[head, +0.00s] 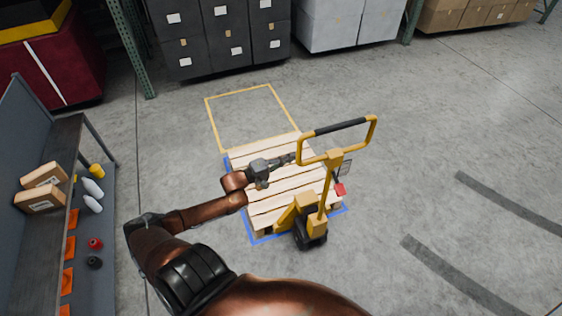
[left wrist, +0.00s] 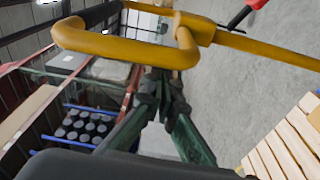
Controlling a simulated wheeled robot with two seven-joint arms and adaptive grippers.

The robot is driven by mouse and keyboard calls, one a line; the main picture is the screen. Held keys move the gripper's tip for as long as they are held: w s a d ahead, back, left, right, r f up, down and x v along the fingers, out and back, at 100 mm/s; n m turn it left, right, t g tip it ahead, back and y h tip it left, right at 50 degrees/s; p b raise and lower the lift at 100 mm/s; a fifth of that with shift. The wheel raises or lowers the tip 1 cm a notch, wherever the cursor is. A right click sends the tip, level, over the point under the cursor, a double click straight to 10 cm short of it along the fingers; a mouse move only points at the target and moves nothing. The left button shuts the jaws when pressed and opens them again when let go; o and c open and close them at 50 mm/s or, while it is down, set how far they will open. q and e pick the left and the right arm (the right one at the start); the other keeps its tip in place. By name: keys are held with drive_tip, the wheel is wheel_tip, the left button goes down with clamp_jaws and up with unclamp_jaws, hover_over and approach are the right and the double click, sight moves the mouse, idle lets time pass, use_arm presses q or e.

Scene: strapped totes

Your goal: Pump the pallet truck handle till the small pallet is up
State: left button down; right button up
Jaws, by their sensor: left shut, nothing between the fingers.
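The yellow pallet truck (head: 296,213) stands at the near right side of the small wooden pallet (head: 262,192). Its handle (head: 374,136) rises on a pole to a yellow loop with a black grip. A red piece (head: 340,189) sits beside the pole. My left gripper (head: 293,158) is shut and empty, above the pallet at the left side of the loop. In the left wrist view the gripper tips (left wrist: 163,78) are just below the handle loop (left wrist: 125,52); I cannot tell whether they touch it. The pallet's slats (left wrist: 285,145) show at lower right. My right gripper is out of view.
Blue tape (head: 260,239) edges the pallet, and an empty yellow outline (head: 230,92) lies behind it. A grey shelf bench (head: 45,225) with boxes and bottles stands at left. Dark cabinets (head: 222,40) stand at the back. The floor at right is clear.

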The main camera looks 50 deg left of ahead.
sight(299, 163)
use_arm(q)
drive_tip(key=d, duration=0.1)
drive_tip(key=s+d+p, duration=0.1)
drive_tip(key=d, duration=0.1)
drive_tip(key=shift+s, duration=0.1)
drive_tip(key=shift+s+d+f+p, duration=0.1)
drive_tip(key=shift+d+f+p, duration=0.05)
drive_tip(key=shift+d+p, duration=0.15)
